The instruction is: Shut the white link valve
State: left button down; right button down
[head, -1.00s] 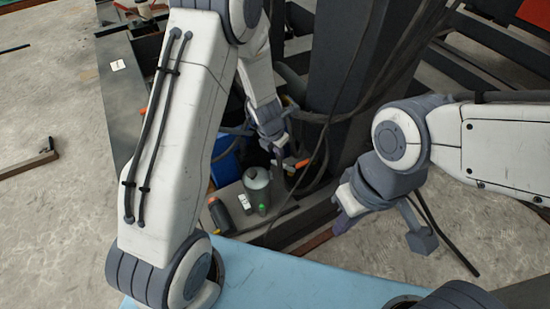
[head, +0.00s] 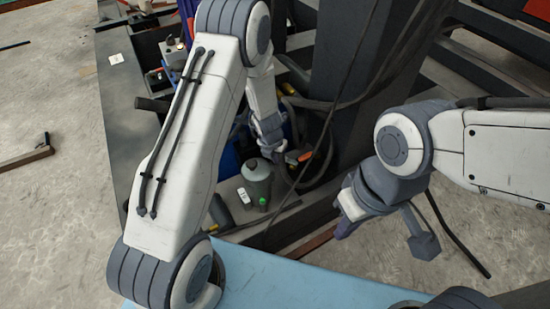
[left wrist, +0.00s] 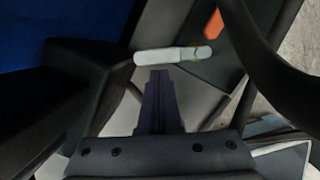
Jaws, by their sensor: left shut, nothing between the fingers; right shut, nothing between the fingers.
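In the left wrist view a short white bar (left wrist: 172,55) with rounded ends lies crosswise just beyond my left fingertips; it may be the white link valve's handle, but I cannot tell for sure. A small gap shows between it and the fingers. My left gripper (left wrist: 158,78) is shut and empty. In the head view my left gripper (head: 275,148) is low among the hoses and bottles, partly hidden, and I cannot make out the valve there. My right gripper (head: 344,230) is shut and empty, out to the right above the floor, away from these things.
A grey-green bottle (head: 257,178) stands close below my left gripper. Black hoses (head: 322,150) hang beside a dark column (head: 340,70) on the right. A blue surface fills the left wrist view's upper left. A grey control box (head: 174,52) stands at upper left.

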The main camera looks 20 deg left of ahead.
pick_arm(q)
jog(key=shift+w+a+m+p, duration=0.15)
jog(key=shift+w+m+p, duration=0.25)
jog(key=shift+m, duration=0.6)
jog(key=w+m+p, duration=0.1)
jog(key=w+m+h+p, duration=0.1)
jog(key=m+p, duration=0.1)
jog(key=shift+r+m+g, duration=0.2)
jog(key=shift+m+g, duration=0.1)
jog(key=shift+w+f+p, duration=0.1)
jog(key=shift+w+p, duration=0.2)
jog(key=shift+p, duration=0.4)
jog(key=shift+f, duration=0.1)
jog(key=shift+s+d+f+b, duration=0.1)
jog(key=shift+s+d+b, duration=0.25)
jog(key=shift+b, duration=0.35)
jog(key=shift+s+b, duration=0.35)
jog(key=shift+s, duration=0.05)
